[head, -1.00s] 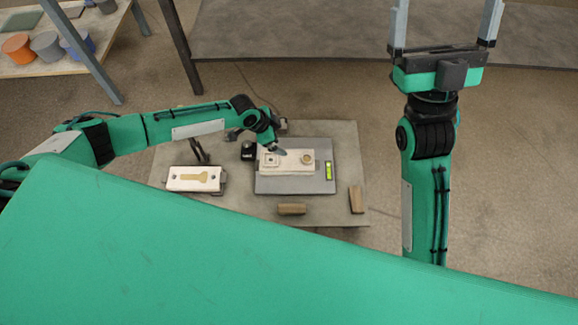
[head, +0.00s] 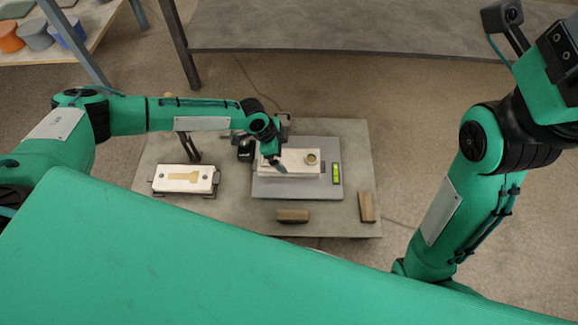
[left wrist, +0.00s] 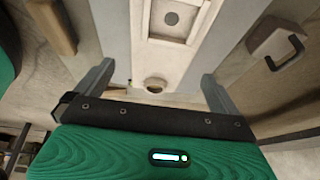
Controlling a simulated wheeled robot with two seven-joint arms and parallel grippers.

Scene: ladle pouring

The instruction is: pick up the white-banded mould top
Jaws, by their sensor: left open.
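The pale mould top (head: 298,170) lies on a grey plate (head: 325,190) on the low table, with a round ring-shaped opening near its right end. My left gripper (head: 281,166) is pointed down at its left part and hides some of it. In the left wrist view the open fingers of my left gripper (left wrist: 157,75) stand either side of the pale mould (left wrist: 187,50), with a square recess and a round cup on it. I cannot tell whether the fingers touch it. My right gripper is outside the pictures; only its arm shows at right.
A second mould half (head: 185,180) with a key-shaped cavity lies to the left. A yellow-green level (head: 337,174) lies right of the mould. Wooden blocks (head: 292,216) and (head: 367,206) lie near the table's front and right. A black object (head: 245,152) stands behind left.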

